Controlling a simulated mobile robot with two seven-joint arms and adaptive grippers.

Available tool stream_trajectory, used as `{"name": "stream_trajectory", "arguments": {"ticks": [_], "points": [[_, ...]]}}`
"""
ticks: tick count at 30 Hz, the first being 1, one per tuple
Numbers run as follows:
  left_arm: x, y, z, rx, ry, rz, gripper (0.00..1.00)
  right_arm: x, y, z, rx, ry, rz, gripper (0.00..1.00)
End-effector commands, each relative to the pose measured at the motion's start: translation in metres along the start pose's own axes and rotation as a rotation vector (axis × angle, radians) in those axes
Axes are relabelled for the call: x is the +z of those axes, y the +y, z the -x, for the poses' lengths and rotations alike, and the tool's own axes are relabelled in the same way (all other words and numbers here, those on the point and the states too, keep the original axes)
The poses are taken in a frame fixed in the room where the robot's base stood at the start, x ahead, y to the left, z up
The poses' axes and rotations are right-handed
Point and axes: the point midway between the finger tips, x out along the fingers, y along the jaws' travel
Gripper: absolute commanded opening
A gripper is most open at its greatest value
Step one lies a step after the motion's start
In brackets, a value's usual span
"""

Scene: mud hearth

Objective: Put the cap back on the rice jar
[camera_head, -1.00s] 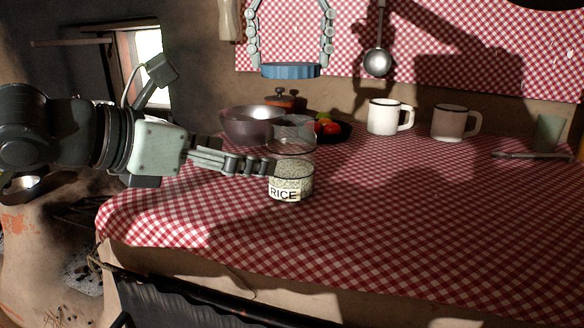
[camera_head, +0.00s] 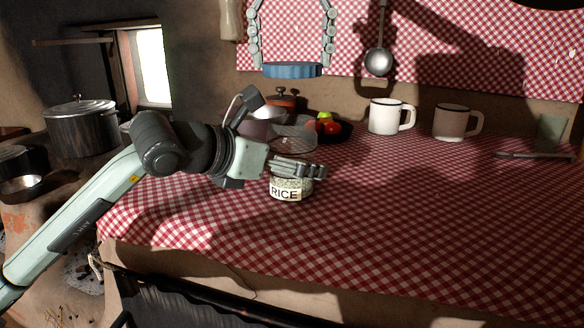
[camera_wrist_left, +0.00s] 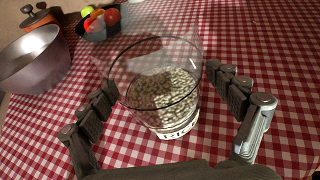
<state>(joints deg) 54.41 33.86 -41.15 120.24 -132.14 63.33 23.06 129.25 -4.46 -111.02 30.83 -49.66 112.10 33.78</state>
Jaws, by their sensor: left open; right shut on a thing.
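The rice jar (camera_head: 290,189) is a clear glass jar with a RICE label, standing upright and uncapped on the checked cloth. In the left wrist view the jar (camera_wrist_left: 163,95) shows its open mouth and pale grains inside. My left gripper (camera_head: 322,171) is open at the jar; its fingers (camera_wrist_left: 165,95) stand on either side of the glass, with no clear contact visible. My right gripper (camera_head: 291,35) is shut on the blue cap (camera_head: 291,70), held level high above and behind the jar in the head view.
A metal bowl (camera_wrist_left: 33,58) and a dark bowl of fruit (camera_wrist_left: 101,24) stand behind the jar. Two mugs (camera_head: 385,117) are at the back, with a ladle (camera_head: 378,62) hanging above. The cloth (camera_head: 430,220) to the right is clear.

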Motion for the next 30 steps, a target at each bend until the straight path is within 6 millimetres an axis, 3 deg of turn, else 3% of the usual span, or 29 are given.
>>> {"name": "stream_trajectory", "arguments": {"ticks": [6, 24, 30], "points": [[0.0, 0.0, 0.0, 0.0, 0.0, 0.0, 0.89, 0.0, 0.0, 0.0, 0.0, 0.0, 0.0, 0.6], [0.0, 0.0, 0.0, 0.0, 0.001, 0.001, 0.15, 0.0, 0.0, 0.0, 0.0, 0.0, 0.0, 0.6], [-0.001, 0.0, 0.0, 0.0, 0.001, 0.001, 0.14, 0.0, -0.001, -0.016, -0.001, 0.004, 0.002, 0.6]]}}
